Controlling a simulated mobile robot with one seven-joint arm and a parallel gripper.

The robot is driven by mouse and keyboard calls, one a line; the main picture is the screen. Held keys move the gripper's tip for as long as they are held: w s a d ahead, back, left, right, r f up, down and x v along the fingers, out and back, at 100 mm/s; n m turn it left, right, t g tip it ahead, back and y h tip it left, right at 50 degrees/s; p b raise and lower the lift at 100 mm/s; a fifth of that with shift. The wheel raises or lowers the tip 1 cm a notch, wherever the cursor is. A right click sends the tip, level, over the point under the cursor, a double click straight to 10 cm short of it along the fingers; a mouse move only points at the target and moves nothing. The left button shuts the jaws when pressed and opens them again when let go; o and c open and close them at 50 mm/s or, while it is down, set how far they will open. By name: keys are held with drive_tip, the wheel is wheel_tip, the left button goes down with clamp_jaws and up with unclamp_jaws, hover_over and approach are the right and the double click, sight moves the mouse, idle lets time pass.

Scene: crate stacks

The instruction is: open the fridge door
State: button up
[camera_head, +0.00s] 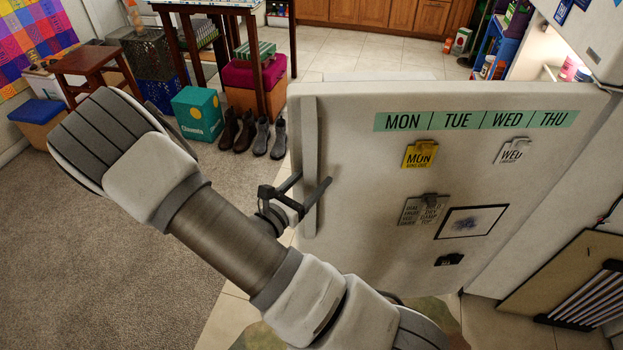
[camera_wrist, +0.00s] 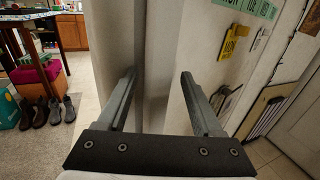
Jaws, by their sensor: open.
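The white fridge door (camera_head: 365,215) stands swung open, its front facing me, with a weekday strip and notes on it. Its vertical handle (camera_head: 310,130) runs along the door's left edge. The lit inside of the fridge (camera_head: 551,62) shows past the door's top right. My gripper (camera_head: 308,192) is at the lower part of the handle. In the wrist view my gripper (camera_wrist: 158,76) is open, with one finger on each side of the handle (camera_wrist: 158,45) and gaps beside it. Whether either finger touches the handle cannot be told.
A wooden gate-like panel (camera_head: 560,285) leans at the lower right. Shoes (camera_head: 248,133), a teal box (camera_head: 198,113) and a table (camera_head: 205,3) stand behind, left of the door. The carpet (camera_head: 130,260) at left is clear.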

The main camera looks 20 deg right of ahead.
drive_tip(key=shift+a, duration=0.1)
drive_tip(key=v, duration=1.7)
drive_tip(key=shift+b, duration=0.4)
drive_tip(key=shift+s, duration=0.1)
drive_tip(key=s+d+r+m+g+y, duration=0.75)
drive_tip(key=m+g, duration=0.25)
drive_tip(key=m, duration=0.4)
wheel_tip(320, 180, up, 13)
drive_tip(key=s+a+m+t+y, duration=0.1)
drive_tip(key=m+t+y, duration=0.5)
drive_tip(key=m+y, duration=0.2)
drive_tip(key=shift+s+a+m+t, duration=0.25)
drive_tip(key=shift+a+m+t, duration=0.1)
drive_tip(key=shift+m, duration=0.65)
drive_tip(key=shift+f, duration=0.15)
drive_tip(key=shift+c, duration=1.4)
